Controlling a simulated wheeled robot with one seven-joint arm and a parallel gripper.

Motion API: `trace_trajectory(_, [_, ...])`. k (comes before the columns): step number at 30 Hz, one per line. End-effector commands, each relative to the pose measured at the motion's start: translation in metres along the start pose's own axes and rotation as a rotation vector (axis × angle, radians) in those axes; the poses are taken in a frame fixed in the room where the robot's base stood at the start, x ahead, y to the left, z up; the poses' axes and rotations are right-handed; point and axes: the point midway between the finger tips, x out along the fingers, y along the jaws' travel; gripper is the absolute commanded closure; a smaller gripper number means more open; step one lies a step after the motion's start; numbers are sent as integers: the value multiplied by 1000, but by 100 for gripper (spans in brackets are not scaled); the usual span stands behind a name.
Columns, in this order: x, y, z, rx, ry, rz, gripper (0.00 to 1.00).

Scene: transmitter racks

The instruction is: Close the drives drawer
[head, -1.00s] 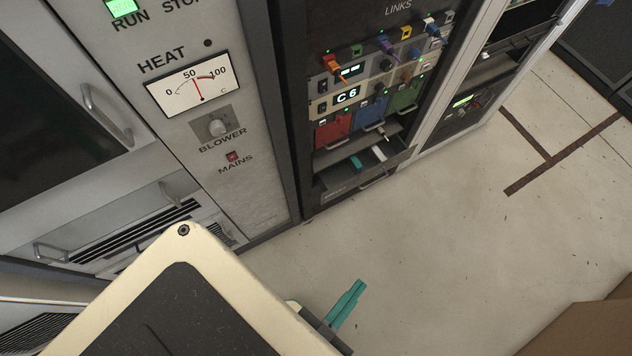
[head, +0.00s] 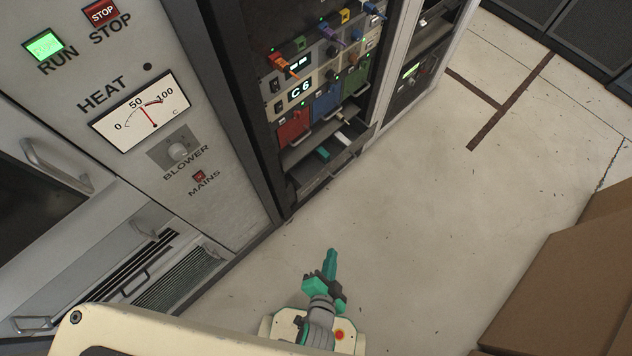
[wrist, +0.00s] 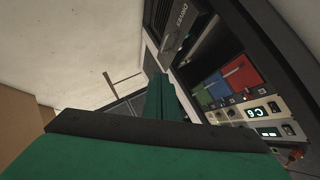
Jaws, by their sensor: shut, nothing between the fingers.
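The drives drawer (head: 308,187) is at the bottom of the dark LINKS rack in the head view. It stands pulled out, with a teal item (head: 322,153) and a white item (head: 343,139) inside. Its front, lettered DRIVES, also shows upside down at the top of the wrist view (wrist: 178,30). My gripper (head: 331,254) has teal fingers, shut and empty. In the head view it is over the floor, below and apart from the drawer. The fingers also show in the wrist view (wrist: 158,80), pointing past the drawer front.
Above the drawer are red (head: 294,127), blue (head: 327,101) and green (head: 355,72) modules and plugged cables. A grey HEAT cabinet (head: 215,155) stands left of the rack. Brown boxes (head: 570,285) stand at lower right. The floor between is clear.

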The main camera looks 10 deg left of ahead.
Motion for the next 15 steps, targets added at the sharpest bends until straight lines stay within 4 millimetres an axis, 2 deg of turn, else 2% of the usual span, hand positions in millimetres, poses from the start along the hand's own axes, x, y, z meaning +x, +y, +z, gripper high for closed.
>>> trace_trajectory(1, [23,6,6,94,-27,17,100])
trace_trajectory(6, [88,21,30,443,-156,88,100])
trace_trajectory(10, [133,23,41,700,-256,145,100])
trace_trajectory(15, [186,14,41,1019,-391,226,100])
